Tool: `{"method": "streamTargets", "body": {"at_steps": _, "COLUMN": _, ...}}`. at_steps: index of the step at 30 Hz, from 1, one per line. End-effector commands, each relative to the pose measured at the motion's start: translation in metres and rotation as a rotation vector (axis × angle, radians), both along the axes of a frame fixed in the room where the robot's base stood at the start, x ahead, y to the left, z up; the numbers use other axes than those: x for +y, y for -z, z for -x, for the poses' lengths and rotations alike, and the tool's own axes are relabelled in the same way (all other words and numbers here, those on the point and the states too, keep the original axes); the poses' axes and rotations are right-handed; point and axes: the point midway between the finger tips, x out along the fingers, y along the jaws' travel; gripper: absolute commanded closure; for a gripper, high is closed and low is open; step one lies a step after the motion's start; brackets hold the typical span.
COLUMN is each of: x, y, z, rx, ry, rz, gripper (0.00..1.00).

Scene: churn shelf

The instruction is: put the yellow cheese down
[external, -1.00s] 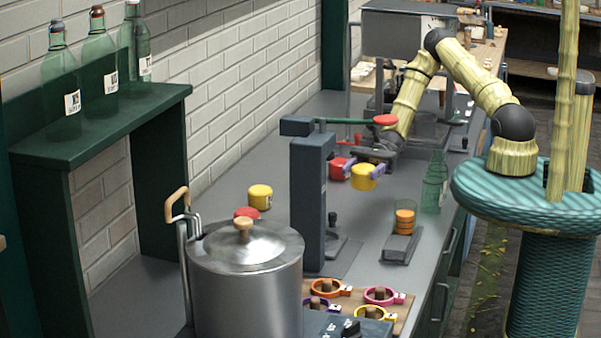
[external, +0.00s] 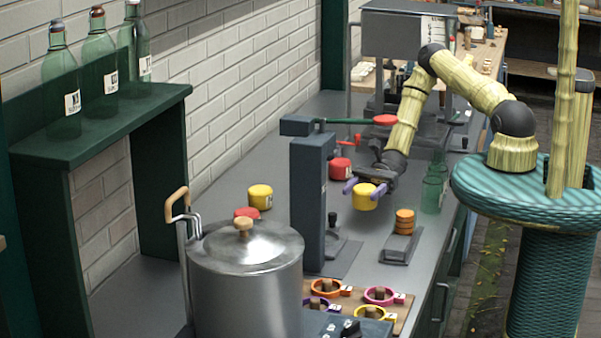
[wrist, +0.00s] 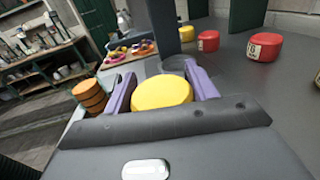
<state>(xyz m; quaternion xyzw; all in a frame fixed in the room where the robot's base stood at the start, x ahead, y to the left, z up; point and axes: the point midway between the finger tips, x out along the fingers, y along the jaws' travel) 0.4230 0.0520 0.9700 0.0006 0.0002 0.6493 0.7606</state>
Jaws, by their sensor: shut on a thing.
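My gripper (external: 365,188) has purple fingers and is shut on a yellow cheese (external: 364,200). The cheese is a short round block between the fingers, and it also fills the middle of the wrist view (wrist: 162,92). In the external view it appears over the grey counter (external: 262,226), right of the dark press column. I cannot tell whether its underside touches the counter. Another yellow cheese (external: 260,196) stands on the counter to the left.
A red cheese (external: 340,169) stands behind the held one. The dark press column (external: 312,205) is close on the left. A steel pot (external: 245,280) is in front.

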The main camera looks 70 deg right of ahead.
Motion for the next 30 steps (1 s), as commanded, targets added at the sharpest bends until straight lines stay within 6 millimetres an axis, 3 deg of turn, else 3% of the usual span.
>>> {"method": "streamTargets", "body": {"at_steps": 8, "x": 0.000, "y": 0.002, "z": 0.000, "rx": 0.000, "ry": 0.000, "rz": -0.001, "gripper": 0.70}}
{"method": "streamTargets", "body": {"at_steps": 18, "x": 0.000, "y": 0.040, "z": 0.000, "rx": 0.001, "ry": -0.001, "rz": 0.000, "gripper": 0.70}}
{"method": "streamTargets", "body": {"at_steps": 28, "x": 0.000, "y": 0.044, "z": 0.000, "rx": 0.000, "ry": -0.001, "rz": 0.000, "gripper": 0.70}}
{"method": "streamTargets", "body": {"at_steps": 29, "x": 0.000, "y": 0.043, "z": 0.000, "rx": 0.000, "ry": -0.001, "rz": 0.001, "gripper": 0.37}}
{"method": "streamTargets", "body": {"at_steps": 30, "x": 0.000, "y": 0.043, "z": 0.000, "rx": 0.000, "ry": -0.001, "rz": 0.001, "gripper": 0.29}}
